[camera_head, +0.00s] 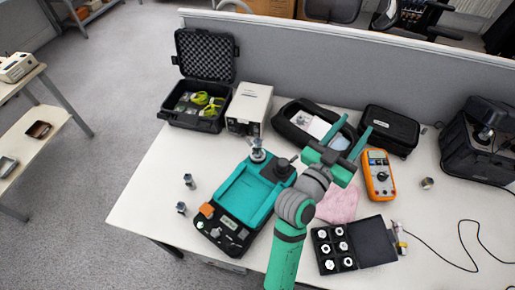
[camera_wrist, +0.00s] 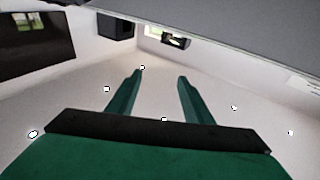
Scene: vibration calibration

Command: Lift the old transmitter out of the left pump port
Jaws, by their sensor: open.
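A teal and black pump unit (camera_head: 245,191) lies on the white table. A silver transmitter (camera_head: 257,152) stands upright at its back end, in what looks like the left port. A dark round part (camera_head: 282,169) sits to its right. My gripper (camera_head: 358,122) is open and empty, to the right of the pump and raised above the table, its fingers pointing away from the pump. In the wrist view my gripper (camera_wrist: 161,75) shows two spread green fingers with nothing between them; the pump and transmitter are not visible there.
Two small silver fittings (camera_head: 189,181) (camera_head: 181,208) stand left of the pump. An orange multimeter (camera_head: 379,175), pink cloth (camera_head: 338,204), black case of fittings (camera_head: 333,247) and open foam case (camera_head: 205,75) surround it. A grey partition (camera_head: 330,60) runs behind. The table's front left is clear.

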